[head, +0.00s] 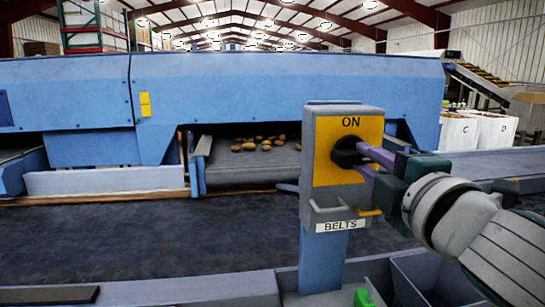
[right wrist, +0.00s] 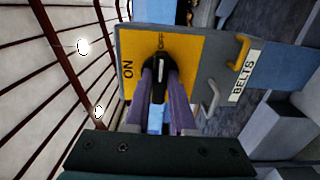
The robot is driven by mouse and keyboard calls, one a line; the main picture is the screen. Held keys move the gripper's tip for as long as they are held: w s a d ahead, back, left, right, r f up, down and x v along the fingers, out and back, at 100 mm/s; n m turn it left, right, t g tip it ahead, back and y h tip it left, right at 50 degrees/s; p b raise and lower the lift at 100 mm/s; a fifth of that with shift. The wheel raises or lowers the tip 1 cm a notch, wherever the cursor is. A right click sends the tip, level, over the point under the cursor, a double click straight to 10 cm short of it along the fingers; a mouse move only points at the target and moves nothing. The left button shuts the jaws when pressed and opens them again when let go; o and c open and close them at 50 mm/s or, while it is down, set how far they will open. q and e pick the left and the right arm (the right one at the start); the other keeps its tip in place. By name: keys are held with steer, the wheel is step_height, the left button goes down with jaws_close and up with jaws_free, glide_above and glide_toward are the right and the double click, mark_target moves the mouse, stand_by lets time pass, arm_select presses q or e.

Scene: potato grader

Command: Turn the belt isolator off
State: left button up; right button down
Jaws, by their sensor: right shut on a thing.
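The belt isolator is a grey box (head: 310,150) on a blue post, with a yellow plate (head: 322,170) and a BELTS label (head: 340,226). Its black knob (head: 345,152) sits on the plate below the word ON. My right gripper (head: 364,158) reaches in from the right, its purple fingers shut on the knob. In the head view the gripper hides OFF. My left gripper is not in view.
A grey hasp (head: 325,211) and a yellow hook (head: 368,211) stick out below the plate. Behind stands the blue grader (head: 240,95) with potatoes (head: 265,143) on its belt. A grey bin (head: 430,275) and a green object (head: 363,298) are near the post's foot.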

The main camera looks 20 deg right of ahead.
steer(key=c, duration=0.8)
jaws_free()
steer(key=shift+o, duration=0.2)
steer(key=b+v, duration=0.2)
steer(key=v, duration=0.8)
